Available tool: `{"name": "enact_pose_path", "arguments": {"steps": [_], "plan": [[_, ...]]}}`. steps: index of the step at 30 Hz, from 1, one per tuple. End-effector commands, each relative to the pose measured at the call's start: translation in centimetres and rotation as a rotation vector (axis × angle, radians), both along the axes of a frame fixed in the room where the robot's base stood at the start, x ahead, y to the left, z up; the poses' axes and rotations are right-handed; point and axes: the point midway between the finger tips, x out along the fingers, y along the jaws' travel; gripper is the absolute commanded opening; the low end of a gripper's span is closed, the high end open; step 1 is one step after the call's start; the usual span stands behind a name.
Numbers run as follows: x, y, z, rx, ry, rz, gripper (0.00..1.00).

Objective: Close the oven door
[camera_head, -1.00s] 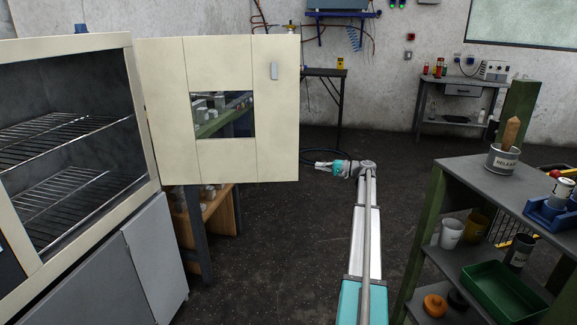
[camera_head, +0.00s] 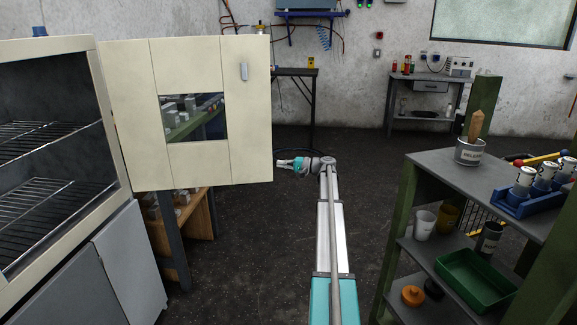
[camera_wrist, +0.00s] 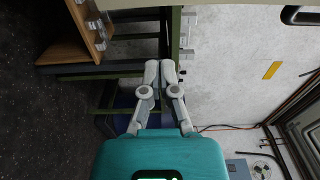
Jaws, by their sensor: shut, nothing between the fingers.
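The oven (camera_head: 68,228) stands at the left in the head view, with wire racks inside. The oven door's face is not clearly seen in the wrist view.
A grey shelf unit (camera_head: 432,160) with a blue rack (camera_head: 535,200), cups and a green tray (camera_head: 478,278) stands at the right. A wooden shelf (camera_head: 196,220) with small items is behind the door. The dark floor (camera_head: 245,265) between oven and shelf unit is open.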

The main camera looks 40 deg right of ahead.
Motion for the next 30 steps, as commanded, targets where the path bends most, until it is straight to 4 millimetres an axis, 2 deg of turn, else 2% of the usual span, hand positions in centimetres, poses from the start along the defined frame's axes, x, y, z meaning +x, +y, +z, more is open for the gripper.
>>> {"name": "enact_pose_path", "arguments": {"steps": [9, 12, 18, 30], "plan": [[4.0, 3.2, 0.0, 0.0, 0.0, 0.002, 0.0], [2.3, 4.1, 0.0, 0.0, 0.0, 0.0, 0.0], [0.9, 5.1, 0.0, 0.0, 0.0, 0.002, 0.0], [0.5, 5.3, 0.0, 0.0, 0.0, 0.003, 0.0]]}}
